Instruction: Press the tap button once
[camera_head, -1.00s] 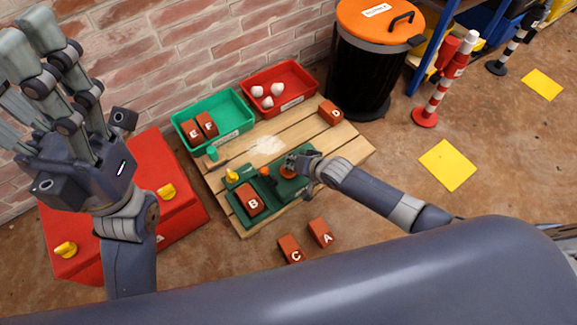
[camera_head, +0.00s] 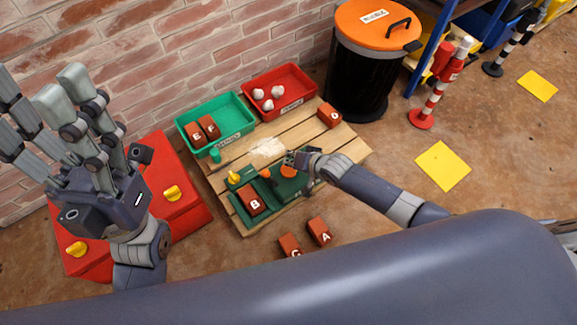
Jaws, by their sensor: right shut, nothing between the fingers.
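A green device (camera_head: 247,212) lies on the wooden pallet, with brick B (camera_head: 254,201) in its tray. Its right part carries a round orange button (camera_head: 288,171); a smaller orange part (camera_head: 266,173) sits just left of it. A yellow part (camera_head: 234,177) is at the device's upper left. I cannot tell which part is named the tap button. My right gripper (camera_head: 294,158) is shut and empty, close above the round orange button; contact cannot be told. My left gripper (camera_head: 55,125) is raised at the left, fingers spread, empty, far from the device.
A green bin (camera_head: 236,141) with bricks E and F and a red bin (camera_head: 291,109) with white balls stand behind on the pallet (camera_head: 344,152). Brick D (camera_head: 329,115) is at its right. Bricks A (camera_head: 319,231) and C (camera_head: 289,245) lie on the floor. A red box (camera_head: 185,232) stands left.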

